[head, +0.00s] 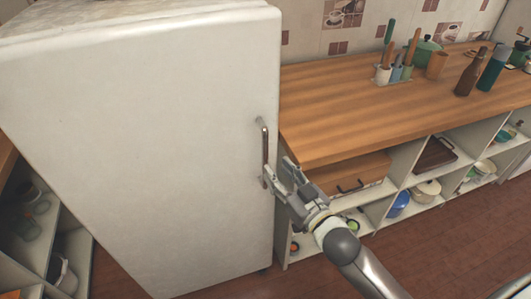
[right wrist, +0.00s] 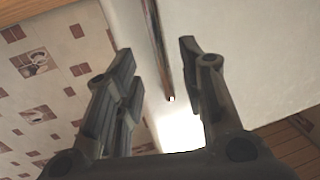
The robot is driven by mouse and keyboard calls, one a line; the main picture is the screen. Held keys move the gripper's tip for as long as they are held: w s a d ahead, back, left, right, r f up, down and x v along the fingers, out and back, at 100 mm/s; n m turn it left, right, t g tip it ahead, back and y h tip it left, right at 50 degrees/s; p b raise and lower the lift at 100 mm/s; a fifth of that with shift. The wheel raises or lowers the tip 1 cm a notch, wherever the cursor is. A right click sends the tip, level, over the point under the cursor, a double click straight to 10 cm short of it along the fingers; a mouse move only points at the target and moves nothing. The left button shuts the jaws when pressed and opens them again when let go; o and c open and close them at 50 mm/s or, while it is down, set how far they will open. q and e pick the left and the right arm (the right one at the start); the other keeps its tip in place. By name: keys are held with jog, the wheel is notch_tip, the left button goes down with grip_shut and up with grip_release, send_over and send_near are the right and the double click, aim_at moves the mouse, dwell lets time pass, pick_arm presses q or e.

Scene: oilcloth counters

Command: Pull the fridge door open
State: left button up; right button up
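The white fridge (head: 150,130) stands on the left in the head view, and its door looks shut. A vertical metal handle (head: 265,145) is near the door's right edge; it also shows in the right wrist view (right wrist: 156,45). My right gripper (head: 280,172) is at the lower part of the handle. In the right wrist view my right gripper (right wrist: 155,62) has its fingers spread apart, with the handle between them or just beyond their tips, nearer the right finger. Whether a finger touches it I cannot tell. My left gripper is not in view.
A wooden counter (head: 350,95) runs right of the fridge, with utensils in holders, bottles (head: 470,75) and a green pot (head: 424,52) on it. Open shelves (head: 405,165) with dishes are below. Another shelf unit is at lower left. The brown floor (head: 450,225) in front is clear.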

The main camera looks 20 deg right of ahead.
aim_at(267, 158)
jog(key=p+x, duration=0.1)
jog(key=x, duration=0.6)
jog(key=shift+w, duration=0.3)
grip_shut()
